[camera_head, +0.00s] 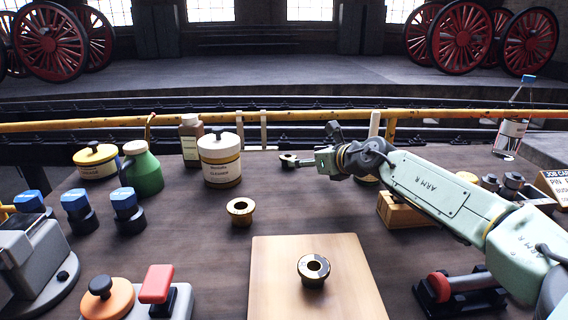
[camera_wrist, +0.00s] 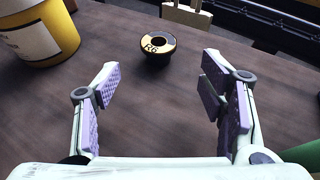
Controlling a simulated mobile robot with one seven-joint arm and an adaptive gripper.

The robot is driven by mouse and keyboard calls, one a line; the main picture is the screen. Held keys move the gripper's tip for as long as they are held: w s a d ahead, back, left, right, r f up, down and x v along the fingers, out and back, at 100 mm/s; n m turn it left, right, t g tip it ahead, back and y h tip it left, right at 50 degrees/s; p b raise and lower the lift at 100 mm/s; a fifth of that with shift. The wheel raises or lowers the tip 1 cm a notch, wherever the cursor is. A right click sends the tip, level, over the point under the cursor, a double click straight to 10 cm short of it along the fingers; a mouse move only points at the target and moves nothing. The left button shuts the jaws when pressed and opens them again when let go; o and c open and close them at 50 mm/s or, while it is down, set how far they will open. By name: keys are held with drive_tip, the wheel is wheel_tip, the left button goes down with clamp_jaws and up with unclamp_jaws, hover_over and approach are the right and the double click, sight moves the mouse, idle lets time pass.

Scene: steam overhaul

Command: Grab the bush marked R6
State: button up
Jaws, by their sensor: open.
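A dark, flanged bush marked R6 (camera_wrist: 157,45) stands upright on the bench in the wrist view. Its top is tan and dark around a round hole. It lies ahead of my open gripper (camera_wrist: 160,85), roughly between the lines of the two fingers and apart from them. In the head view, a small dark bush (camera_head: 288,158) shows just left of my gripper (camera_head: 307,162); it appears to be the same one. Its marking is too small to read there. Nothing is between my fingers.
Another bush (camera_head: 240,211) stands on the bench, and one (camera_head: 313,271) on the pale board (camera_head: 270,290). A cleaner tub (camera_head: 220,170) stands left of the gripper; a yellow-banded container (camera_wrist: 38,35) is at the wrist view's left. A yellow rail (camera_head: 90,123) runs behind.

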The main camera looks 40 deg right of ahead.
sight(289, 156)
drive_tip(key=x, duration=0.3)
drive_tip(key=shift+r+p, duration=0.1)
drive_tip(key=shift+p, duration=0.2)
drive_tip(key=shift+r+p+x, duration=0.2)
drive_tip(key=shift+p+x, duration=0.85)
drive_tip(key=shift+x, duration=1.75)
drive_tip(key=shift+a, duration=0.15)
drive_tip(key=shift+c, duration=0.4)
drive_tip(key=c, duration=1.3)
drive_tip(key=shift+w, duration=0.1)
drive_tip(key=shift+c, duration=0.4)
drive_tip(key=shift+r, duration=0.15)
